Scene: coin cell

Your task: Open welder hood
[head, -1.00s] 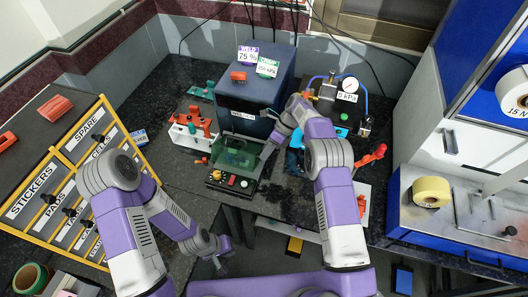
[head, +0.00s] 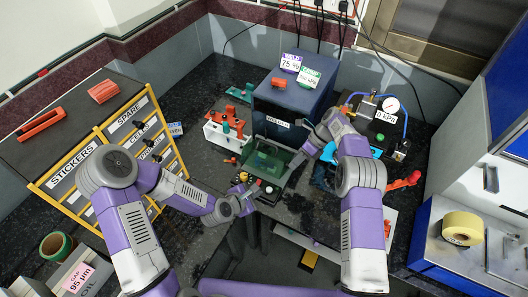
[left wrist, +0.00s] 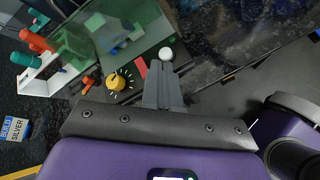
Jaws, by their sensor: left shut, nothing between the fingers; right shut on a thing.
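The welder (head: 290,95) is a dark blue box at the back middle of the bench. Its see-through green hood (head: 267,158) is at its front, above a small control panel; it also shows at upper left in the left wrist view (left wrist: 100,35). My right gripper (head: 299,160) is shut at the hood's right side; the exact contact is too small to see. My left gripper (head: 249,192) is shut and empty, low at the panel's front left. In the left wrist view its fingertips (left wrist: 164,68) are just below a white round knob (left wrist: 166,53), with a yellow knob (left wrist: 118,81) to the left.
A white rack with red and teal tools (head: 226,132) stands left of the welder. A pressure gauge unit (head: 380,115) stands at right. A drawer cabinet (head: 110,150) is at far left. A yellow tape roll (head: 463,228) lies on the blue bench at right.

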